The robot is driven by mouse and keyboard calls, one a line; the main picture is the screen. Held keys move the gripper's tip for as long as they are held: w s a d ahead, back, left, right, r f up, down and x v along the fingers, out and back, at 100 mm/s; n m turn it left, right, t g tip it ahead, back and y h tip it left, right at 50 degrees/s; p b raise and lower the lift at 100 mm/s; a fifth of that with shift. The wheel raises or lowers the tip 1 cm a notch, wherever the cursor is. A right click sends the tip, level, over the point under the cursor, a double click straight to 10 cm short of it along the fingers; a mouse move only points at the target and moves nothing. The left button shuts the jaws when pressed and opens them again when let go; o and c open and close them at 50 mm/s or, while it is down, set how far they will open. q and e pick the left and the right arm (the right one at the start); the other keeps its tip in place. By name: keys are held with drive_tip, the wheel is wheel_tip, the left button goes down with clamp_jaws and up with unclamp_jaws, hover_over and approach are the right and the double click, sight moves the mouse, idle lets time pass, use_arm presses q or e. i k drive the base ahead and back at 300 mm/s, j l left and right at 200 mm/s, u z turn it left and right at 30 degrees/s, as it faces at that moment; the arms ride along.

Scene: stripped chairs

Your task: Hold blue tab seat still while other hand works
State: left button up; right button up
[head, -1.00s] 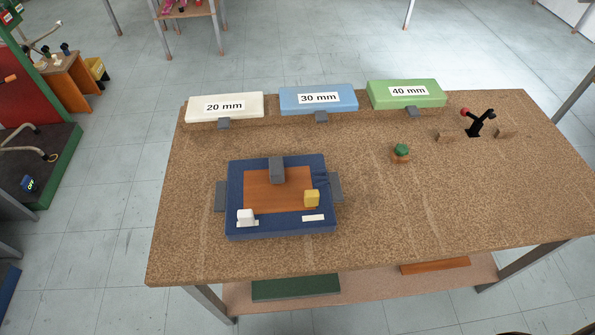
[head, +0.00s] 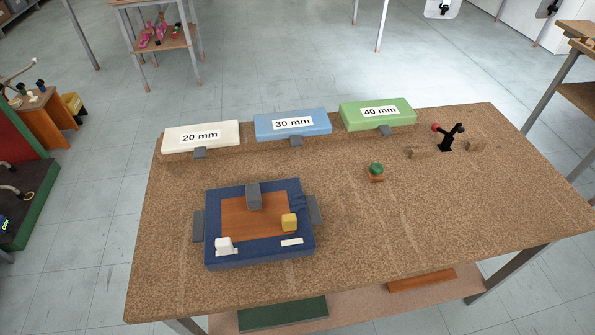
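The seat (head: 226,258) lies flat on the brown speckled table (head: 420,235), left of its middle. It has a dark blue border around an orange-brown panel (head: 240,225). Grey tabs stick out at its left side (head: 198,226) and right side (head: 315,209). A grey block (head: 253,196) stands at its back edge. A pale strip (head: 291,241) lies on the front border. Neither of my grippers is in view.
White 20 mm (head: 225,130), blue 30 mm (head: 262,127) and green 40 mm (head: 350,119) boxes line the table's back edge. A green-topped knob (head: 376,170) stands right of the seat. The table's right front is clear.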

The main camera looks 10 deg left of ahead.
sight(289, 221)
drive_tip(key=k+j+z, duration=0.5)
drive_tip(key=z, duration=0.2)
drive_tip(key=k+z, duration=0.35)
drive_tip(key=k+j, duration=0.1)
drive_tip(key=k, duration=0.2)
drive_tip(key=i, duration=0.4)
